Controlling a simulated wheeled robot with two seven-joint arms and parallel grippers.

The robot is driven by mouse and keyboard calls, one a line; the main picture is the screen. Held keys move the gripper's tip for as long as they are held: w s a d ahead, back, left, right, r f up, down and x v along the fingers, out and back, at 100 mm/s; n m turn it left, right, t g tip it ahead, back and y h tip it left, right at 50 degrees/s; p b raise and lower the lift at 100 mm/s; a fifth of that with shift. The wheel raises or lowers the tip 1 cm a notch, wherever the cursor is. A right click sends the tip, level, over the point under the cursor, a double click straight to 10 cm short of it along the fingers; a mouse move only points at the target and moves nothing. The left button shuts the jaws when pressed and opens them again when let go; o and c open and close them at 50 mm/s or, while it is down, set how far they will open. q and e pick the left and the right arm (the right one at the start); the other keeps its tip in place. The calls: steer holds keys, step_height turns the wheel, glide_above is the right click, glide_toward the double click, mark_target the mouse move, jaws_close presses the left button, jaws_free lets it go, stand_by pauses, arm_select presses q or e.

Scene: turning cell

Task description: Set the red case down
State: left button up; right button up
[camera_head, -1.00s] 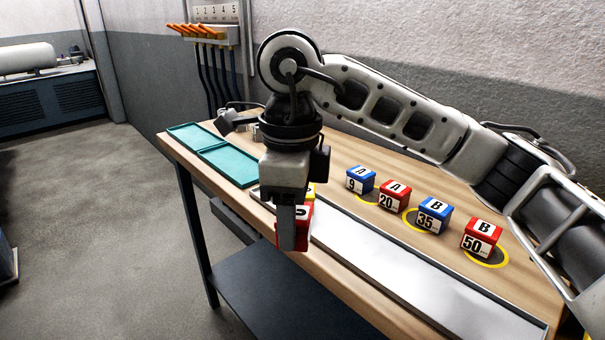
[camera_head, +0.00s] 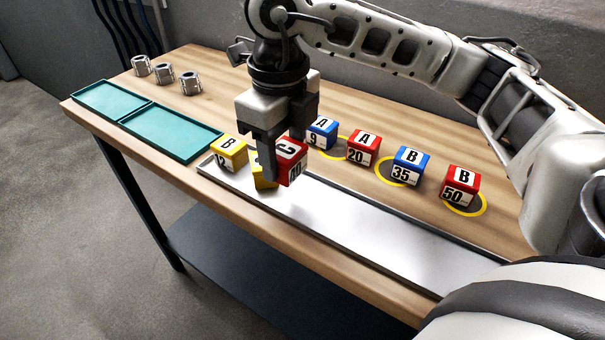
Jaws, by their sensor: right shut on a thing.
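My right gripper (camera_head: 280,163) points down and is shut on a red case (camera_head: 291,168) with a white label. One finger covers the case's left side. The case is over the left part of the pale metal strip (camera_head: 350,222) along the table's front; I cannot tell whether it touches the strip. A yellow case (camera_head: 264,178) is just left of the red case, partly hidden by the finger. Another yellow case (camera_head: 228,152), marked B, stands at the strip's left end. My left gripper is not in view.
Behind the strip stand a blue case marked 9 (camera_head: 322,133), a red 20 case (camera_head: 363,148), a blue 35 case (camera_head: 408,166) and a red 50 case (camera_head: 460,187). Green trays (camera_head: 172,133) and metal nuts (camera_head: 164,74) are at left. The strip's right part is clear.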

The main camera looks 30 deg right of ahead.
mark_target(299, 162)
steer(key=d+f, duration=0.2)
steer(key=shift+s+d+f, duration=0.1)
steer(key=shift+s+f, duration=0.25)
steer(key=shift+f, duration=0.05)
steer(key=f, duration=0.3)
steer(key=shift+s+d+p, duration=0.15)
steer(key=shift+d+p, duration=0.1)
steer(key=shift+p, duration=0.15)
steer(key=shift+f, duration=0.5)
steer(key=o, duration=1.1)
step_height(299, 162, up, 12)
steer(key=shift+r, duration=0.2)
steer(key=shift+f, duration=0.1)
